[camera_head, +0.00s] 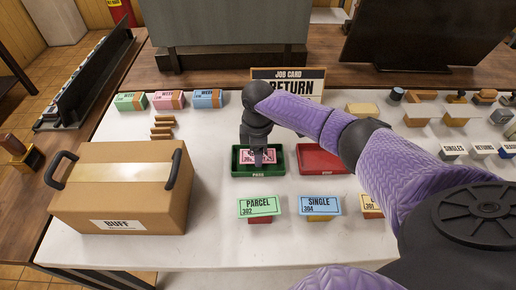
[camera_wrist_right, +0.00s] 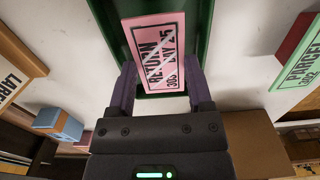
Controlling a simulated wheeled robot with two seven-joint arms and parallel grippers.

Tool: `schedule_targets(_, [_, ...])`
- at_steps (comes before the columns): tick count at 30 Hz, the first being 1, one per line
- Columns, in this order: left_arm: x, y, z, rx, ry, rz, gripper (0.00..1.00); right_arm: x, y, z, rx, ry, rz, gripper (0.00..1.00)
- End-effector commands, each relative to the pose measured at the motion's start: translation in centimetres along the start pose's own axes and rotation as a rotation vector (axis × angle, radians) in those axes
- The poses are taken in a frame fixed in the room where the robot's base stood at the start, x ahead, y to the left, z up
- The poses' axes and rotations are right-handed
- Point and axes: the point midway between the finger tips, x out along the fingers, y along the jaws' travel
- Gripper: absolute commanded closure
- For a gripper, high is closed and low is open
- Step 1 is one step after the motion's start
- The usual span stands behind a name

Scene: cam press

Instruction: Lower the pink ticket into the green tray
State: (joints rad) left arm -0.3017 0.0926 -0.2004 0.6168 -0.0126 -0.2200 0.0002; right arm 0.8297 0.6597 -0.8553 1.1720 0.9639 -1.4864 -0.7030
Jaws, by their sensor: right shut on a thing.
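The pink ticket (camera_head: 252,155) is at the green tray (camera_head: 240,172), within its outline in the head view. In the right wrist view the ticket (camera_wrist_right: 157,42) shows black RETURN print and pale diagonal strokes, with the green tray (camera_wrist_right: 203,18) behind it. My right gripper (camera_head: 259,160) points down over the tray and is shut on the ticket; its two fingers (camera_wrist_right: 161,82) flank the ticket's lower end. I cannot tell whether the ticket touches the tray floor. My left gripper is not in view.
A red tray (camera_head: 323,160) stands right of the green one. PARCEL (camera_head: 259,206) and SINGLE (camera_head: 320,206) cards stand in front. A large cardboard box (camera_head: 120,190) is on the left. A job card (camera_head: 288,80) stands behind. White table is bare between box and green tray.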

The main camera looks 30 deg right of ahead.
Motion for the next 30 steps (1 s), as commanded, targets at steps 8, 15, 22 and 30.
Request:
schedule_targets(8, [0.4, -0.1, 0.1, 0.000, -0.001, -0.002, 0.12, 0.6, 0.0, 0.0, 0.000, 0.000, 0.000, 0.89])
schedule_targets(15, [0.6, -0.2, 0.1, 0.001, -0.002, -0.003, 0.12, 1.1, 0.0, 0.0, 0.000, 0.001, 0.000, 0.89])
schedule_targets(22, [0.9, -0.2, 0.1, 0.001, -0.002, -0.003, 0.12, 1.6, 0.0, 0.0, 0.000, 0.001, 0.000, 0.89])
schedule_targets(30, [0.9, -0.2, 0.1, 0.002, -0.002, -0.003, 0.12, 1.7, 0.0, 0.0, 0.000, 0.000, 0.000, 0.89])
